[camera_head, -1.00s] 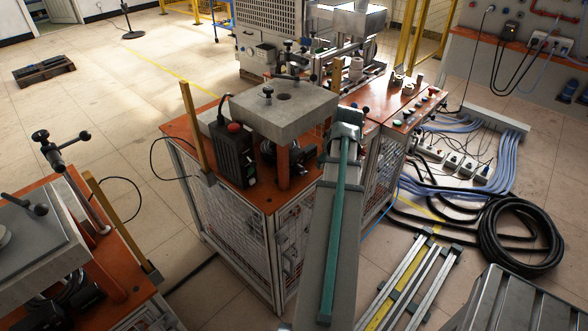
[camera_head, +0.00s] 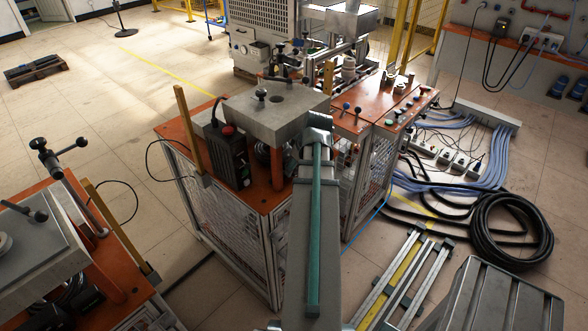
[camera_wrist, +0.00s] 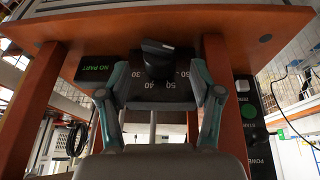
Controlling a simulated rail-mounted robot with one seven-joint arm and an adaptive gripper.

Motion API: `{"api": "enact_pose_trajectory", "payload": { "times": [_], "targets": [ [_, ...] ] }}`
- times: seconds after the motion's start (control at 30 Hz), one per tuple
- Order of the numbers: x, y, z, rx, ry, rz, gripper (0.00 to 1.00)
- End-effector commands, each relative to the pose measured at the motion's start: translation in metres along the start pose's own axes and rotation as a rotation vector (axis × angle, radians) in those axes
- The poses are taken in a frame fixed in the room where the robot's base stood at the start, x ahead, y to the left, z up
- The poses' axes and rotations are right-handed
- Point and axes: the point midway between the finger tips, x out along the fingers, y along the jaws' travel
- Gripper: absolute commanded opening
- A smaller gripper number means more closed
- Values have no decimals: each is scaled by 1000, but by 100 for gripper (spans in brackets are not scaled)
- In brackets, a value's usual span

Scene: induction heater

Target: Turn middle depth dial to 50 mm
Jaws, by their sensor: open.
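The depth dial (camera_wrist: 157,58) shows in the wrist view as a black knob on the dark underside of an orange-framed panel. White scale numbers, among them 30, 40 and 50, lie along its near side. The knob's exact pointer reading is hard to tell. My gripper (camera_wrist: 160,79) is open, with its two green-grey fingers on the left and right of the dial. The fingers look apart from the knob; their depth relative to it is unclear. In the head view, my arm hides the gripper and the dial.
A green NO PART display (camera_wrist: 94,68) is left of the dial, and an orange post (camera_wrist: 214,75) stands to its right. A control box with buttons (camera_wrist: 247,110) is farther right. In the head view, a thick metal block (camera_head: 262,110) tops the machine beside my arm.

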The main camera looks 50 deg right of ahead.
Motion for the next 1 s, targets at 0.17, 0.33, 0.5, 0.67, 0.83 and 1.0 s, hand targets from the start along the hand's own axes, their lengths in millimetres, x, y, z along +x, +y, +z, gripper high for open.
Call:
{"api": "enact_pose_trajectory", "payload": {
  "times": [0.17, 0.33, 0.5, 0.67, 0.83, 1.0],
  "targets": [
    [20, 0, -1, 0, -1, -1, 65],
    [31, 0, 0, 0, 0, 1, 65],
    [34, 0, 0, 0, 0, 1, 65],
    [34, 0, 0, 0, 0, 1, 65],
    [34, 0, 0, 0, 0, 1, 43],
    [34, 0, 0, 0, 0, 0, 15]
  ]
}}
